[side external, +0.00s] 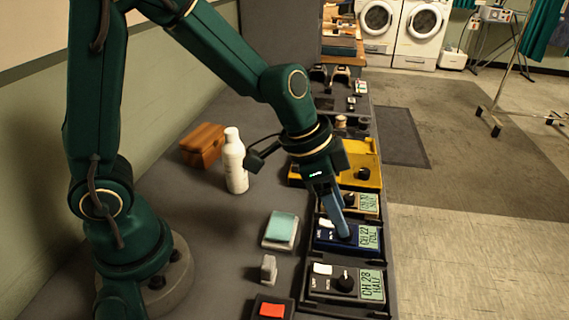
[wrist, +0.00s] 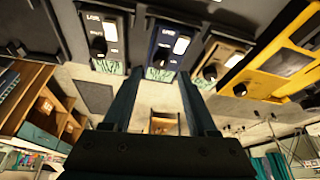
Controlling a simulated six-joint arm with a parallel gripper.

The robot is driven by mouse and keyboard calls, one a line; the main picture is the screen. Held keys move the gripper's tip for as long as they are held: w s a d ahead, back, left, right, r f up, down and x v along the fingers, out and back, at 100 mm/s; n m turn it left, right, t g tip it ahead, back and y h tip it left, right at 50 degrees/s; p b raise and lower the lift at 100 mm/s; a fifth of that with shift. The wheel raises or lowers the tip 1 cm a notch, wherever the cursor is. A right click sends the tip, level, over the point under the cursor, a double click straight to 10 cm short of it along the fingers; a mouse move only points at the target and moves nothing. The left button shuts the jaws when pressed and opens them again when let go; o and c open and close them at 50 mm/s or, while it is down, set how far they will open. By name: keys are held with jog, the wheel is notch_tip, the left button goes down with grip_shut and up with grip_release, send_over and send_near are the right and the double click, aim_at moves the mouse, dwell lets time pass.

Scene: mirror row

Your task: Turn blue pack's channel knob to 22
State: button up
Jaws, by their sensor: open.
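The blue pack (side external: 322,239) sits in the row, between a black pack and a tan pack. Its green display (side external: 369,238) appears to read CH 22 FULL. My gripper (side external: 343,230) points down over the blue pack, and its fingers hide the knob in the side view. In the wrist view the blue pack (wrist: 172,27) is at top centre, with its dark channel knob (wrist: 161,57) in line with the gap between the fingers of my open gripper (wrist: 158,73). I cannot tell whether either finger touches the knob.
The black pack (side external: 322,283) stands nearer, its display reading CH 28 HALF. The tan pack (side external: 367,203) and a yellow case (side external: 372,152) stand beyond. A white bottle (side external: 233,160), a brown box (side external: 203,145) and a teal-topped block (side external: 281,229) stand left of the row.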

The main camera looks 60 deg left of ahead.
jog(key=shift+x, duration=1.8)
jog(key=shift+a, duration=0.1)
jog(key=shift+c, duration=0.3)
grip_shut()
